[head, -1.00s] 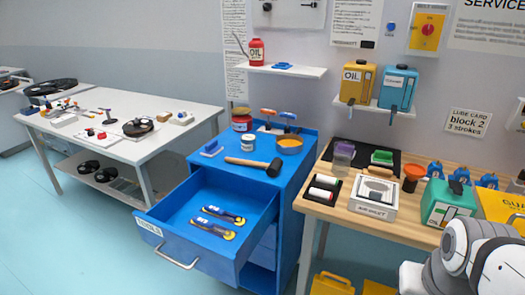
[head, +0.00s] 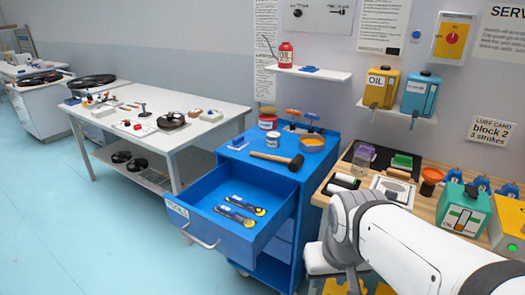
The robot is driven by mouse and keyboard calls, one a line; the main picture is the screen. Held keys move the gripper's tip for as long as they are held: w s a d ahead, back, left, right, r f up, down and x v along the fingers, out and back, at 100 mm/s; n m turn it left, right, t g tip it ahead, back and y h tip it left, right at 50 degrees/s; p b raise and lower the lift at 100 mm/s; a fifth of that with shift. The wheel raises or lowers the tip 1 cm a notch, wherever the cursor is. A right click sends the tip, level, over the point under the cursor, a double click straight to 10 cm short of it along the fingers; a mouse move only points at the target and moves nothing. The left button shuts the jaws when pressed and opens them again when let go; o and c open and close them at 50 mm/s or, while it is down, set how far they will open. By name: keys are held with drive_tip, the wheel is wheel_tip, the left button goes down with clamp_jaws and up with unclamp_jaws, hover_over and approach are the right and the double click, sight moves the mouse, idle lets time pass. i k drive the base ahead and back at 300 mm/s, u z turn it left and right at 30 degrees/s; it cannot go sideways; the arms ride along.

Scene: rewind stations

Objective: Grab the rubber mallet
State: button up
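The rubber mallet (head: 277,158) lies on the top of the blue tool cabinet (head: 262,176), behind the open drawer. Its wooden handle points left and its black head is at the right, near the cabinet's right edge. My white arm reaches in from the lower right, in front of the wooden workbench. Its end is low beside the cabinet's right side, and I cannot make out the gripper's fingers there. Nothing touches the mallet.
The open drawer (head: 215,229) juts forward and holds two yellow-and-blue tools (head: 240,205). The wooden workbench (head: 428,205) at the right is crowded. Floor is clear at the left.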

sight(294, 164)
drive_tip(key=z, duration=0.1)
drive_tip(key=i, duration=1)
drive_tip(key=u, duration=0.1)
